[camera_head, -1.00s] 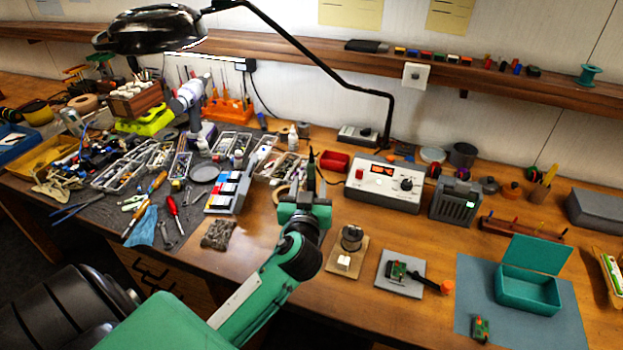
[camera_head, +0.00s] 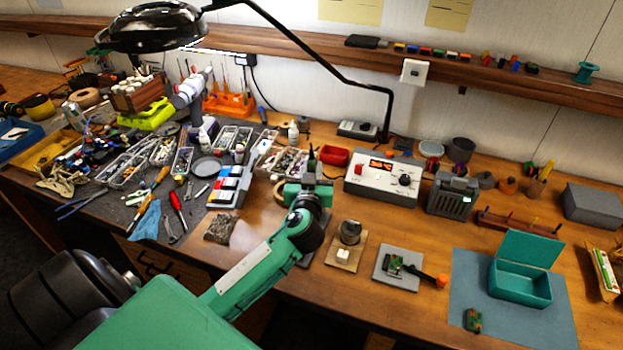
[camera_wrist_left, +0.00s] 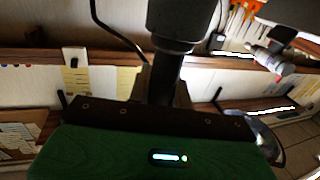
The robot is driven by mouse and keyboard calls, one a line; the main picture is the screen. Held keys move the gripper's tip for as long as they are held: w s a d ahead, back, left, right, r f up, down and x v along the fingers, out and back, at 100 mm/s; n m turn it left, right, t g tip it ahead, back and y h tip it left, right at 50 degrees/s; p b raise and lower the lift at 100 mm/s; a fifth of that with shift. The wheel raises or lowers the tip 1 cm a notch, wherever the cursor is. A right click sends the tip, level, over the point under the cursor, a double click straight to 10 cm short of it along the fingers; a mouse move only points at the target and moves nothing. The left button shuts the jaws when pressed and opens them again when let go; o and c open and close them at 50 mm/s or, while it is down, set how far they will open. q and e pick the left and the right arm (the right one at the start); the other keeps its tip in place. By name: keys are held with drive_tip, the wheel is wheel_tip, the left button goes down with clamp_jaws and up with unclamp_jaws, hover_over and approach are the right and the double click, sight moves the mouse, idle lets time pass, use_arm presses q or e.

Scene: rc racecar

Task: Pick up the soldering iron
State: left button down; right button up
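I cannot make out the soldering iron with certainty in the head view. A thin dark upright shape (camera_head: 312,156) shows just behind my left gripper (camera_head: 308,188), left of the white soldering station (camera_head: 382,181) with a red display. The gripper's fingers are mostly hidden by its own wrist and arm. In the left wrist view, a thick black cylinder (camera_wrist_left: 183,22) with a narrower neck stands beyond my green gripper body (camera_wrist_left: 165,155). I cannot tell whether it is the iron or whether the fingers touch it. My right gripper is not in view.
A wooden board with a dark spool (camera_head: 350,232) and a grey pad with a circuit board (camera_head: 394,264) lie to the right. The black lamp arm (camera_head: 320,66) crosses above.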

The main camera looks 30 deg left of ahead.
use_arm(q)
drive_tip(key=shift+r, duration=0.1)
drive_tip(key=shift+r, duration=0.2)
wheel_tip(320, 180, up, 20)
drive_tip(key=b, duration=0.1)
drive_tip(key=shift+f+b, duration=0.25)
drive_tip(key=shift+b, duration=0.1)
idle(0.4)
